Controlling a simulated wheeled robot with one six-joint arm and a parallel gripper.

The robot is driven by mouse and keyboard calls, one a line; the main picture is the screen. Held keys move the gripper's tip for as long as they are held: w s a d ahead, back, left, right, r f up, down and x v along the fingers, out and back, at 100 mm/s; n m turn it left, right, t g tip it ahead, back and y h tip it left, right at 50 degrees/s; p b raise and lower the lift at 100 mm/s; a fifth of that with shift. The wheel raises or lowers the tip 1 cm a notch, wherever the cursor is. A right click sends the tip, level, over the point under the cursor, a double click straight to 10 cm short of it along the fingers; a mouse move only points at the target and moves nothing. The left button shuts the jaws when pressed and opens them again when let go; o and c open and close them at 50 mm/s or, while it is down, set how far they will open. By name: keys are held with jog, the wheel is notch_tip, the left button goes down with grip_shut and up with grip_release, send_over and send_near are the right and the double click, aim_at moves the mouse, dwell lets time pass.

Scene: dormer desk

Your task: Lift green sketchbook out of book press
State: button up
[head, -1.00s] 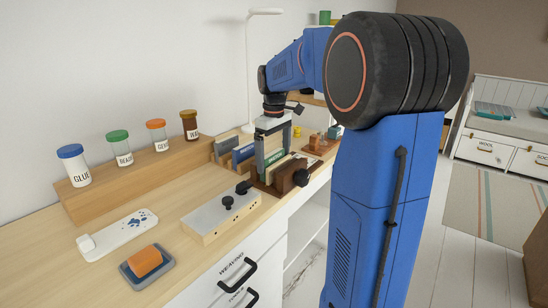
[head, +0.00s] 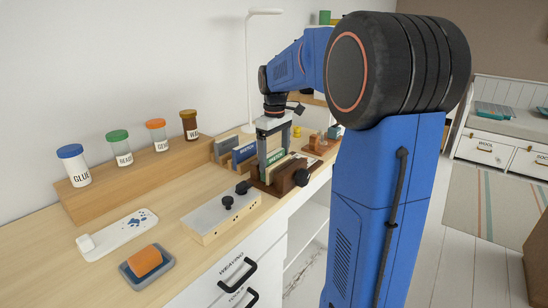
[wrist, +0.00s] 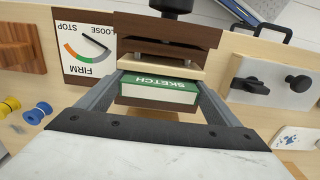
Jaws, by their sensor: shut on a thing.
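The green sketchbook (head: 275,156) stands upright with its spine up at the brown wooden book press (head: 291,174). In the wrist view the spine of the sketchbook (wrist: 158,88), lettered SKETCH, lies between my two fingers. My gripper (head: 273,150) is shut on the sketchbook across its length, one finger at each end; it also fills the lower wrist view (wrist: 157,100). The book press (wrist: 165,38) has a pale plate beside the spine and a black knob. The book's lower part is hidden, so I cannot tell how deep it sits.
A box with black knobs (head: 222,213) stands close in front of the press. A blue book (head: 243,153) stands in a rack behind. A dial card (wrist: 85,47) reads LOOSE, FIRM and STOP. Jars line a wooden ledge (head: 130,164) at left.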

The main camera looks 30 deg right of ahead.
jog(key=shift+r, duration=4.75)
